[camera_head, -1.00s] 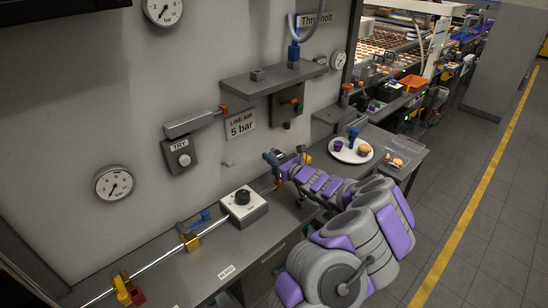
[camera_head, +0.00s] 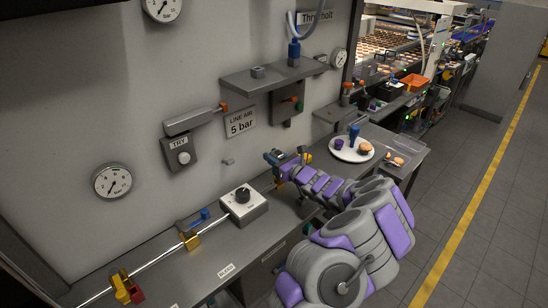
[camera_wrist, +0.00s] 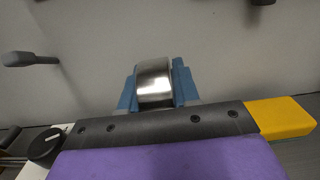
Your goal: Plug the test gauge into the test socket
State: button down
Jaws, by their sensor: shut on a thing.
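My gripper (camera_head: 275,158) is shut, in front of the grey wall above the bench. In the wrist view, its blue jaws (camera_wrist: 128,92) hold a shiny round metal body (camera_wrist: 155,82), which I take to be the test gauge. Its dial face is not visible. A small grey stub (camera_head: 228,162) sticks out of the wall left of my gripper. A grey stub with a thick end (camera_wrist: 30,59) also shows at the left of the wrist view. Whether either stub is the test socket I cannot tell. The held body is apart from both.
A white box with a black knob (camera_head: 243,195) stands on the bench left of my gripper. A rail with a yellow block (camera_head: 191,240) runs further left. A grey shelf (camera_head: 272,76) juts from the wall above. A white plate (camera_head: 343,155) holds food at right.

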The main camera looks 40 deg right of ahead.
jog(key=shift+r, duration=0.15)
dwell(0.5)
jog(key=shift+d, duration=0.2)
jog(key=shift+f+b, duration=0.7)
jog(key=shift+f, duration=0.4)
dwell(1.5)
jog(key=c, duration=0.7)
grip_release()
jog(key=shift+c, duration=0.2)
jog(key=shift+s, duration=0.1)
jog(key=s+d+p, duration=0.1)
jog(key=s+p, duration=0.2)
jog(key=s, duration=1.4)
jog(key=shift+d+p, duration=0.2)
jog(key=shift+p, duration=0.1)
